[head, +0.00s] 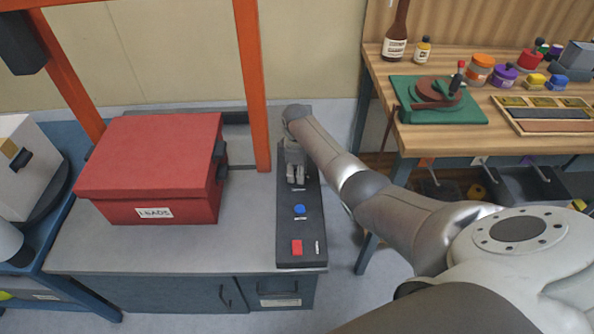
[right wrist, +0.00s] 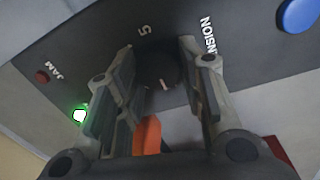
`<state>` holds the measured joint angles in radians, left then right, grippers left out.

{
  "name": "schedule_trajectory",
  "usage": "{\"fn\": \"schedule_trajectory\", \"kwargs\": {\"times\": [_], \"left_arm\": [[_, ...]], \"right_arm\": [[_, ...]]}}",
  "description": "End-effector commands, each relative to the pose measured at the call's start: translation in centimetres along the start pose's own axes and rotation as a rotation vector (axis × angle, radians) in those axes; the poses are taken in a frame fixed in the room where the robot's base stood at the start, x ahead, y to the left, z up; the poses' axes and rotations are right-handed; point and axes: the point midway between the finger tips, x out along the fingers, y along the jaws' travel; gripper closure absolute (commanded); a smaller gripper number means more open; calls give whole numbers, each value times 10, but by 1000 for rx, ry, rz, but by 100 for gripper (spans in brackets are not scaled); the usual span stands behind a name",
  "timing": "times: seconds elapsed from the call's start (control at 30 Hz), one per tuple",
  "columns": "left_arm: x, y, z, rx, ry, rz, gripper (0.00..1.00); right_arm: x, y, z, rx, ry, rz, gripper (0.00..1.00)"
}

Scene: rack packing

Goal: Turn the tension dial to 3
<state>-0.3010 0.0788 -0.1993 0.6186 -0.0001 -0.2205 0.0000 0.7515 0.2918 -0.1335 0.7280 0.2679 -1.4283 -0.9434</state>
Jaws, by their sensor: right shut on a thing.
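The tension dial (right wrist: 158,70) is a dark round knob with a pale mark, set on the dark control panel (head: 297,228). In the right wrist view it sits between the fingers of my right gripper (right wrist: 158,95), which is shut on it. A printed 5 and part of the word TENSION show beside the dial. I see no 3; the fingers hide part of the scale. In the head view my right gripper (head: 295,180) points down at the far end of the panel and hides the dial. My left gripper is not in view.
The panel also carries a blue button (head: 299,210) and a red button (head: 297,247). A green lamp (right wrist: 79,115) glows near a red JAM lamp (right wrist: 42,76). A red box (head: 155,165) stands left of the panel, beside an orange post (head: 252,85). A wooden workbench (head: 440,140) stands at right.

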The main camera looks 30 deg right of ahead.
Motion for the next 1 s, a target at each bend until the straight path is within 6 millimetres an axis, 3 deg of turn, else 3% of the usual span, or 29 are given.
{"fn": "schedule_trajectory", "kwargs": {"times": [0.37,1.0], "left_arm": [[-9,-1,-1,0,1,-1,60],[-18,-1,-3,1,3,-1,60]], "right_arm": [[-2,1,0,168,-11,-1,88],[0,2,-1,765,-49,-2,88]]}}
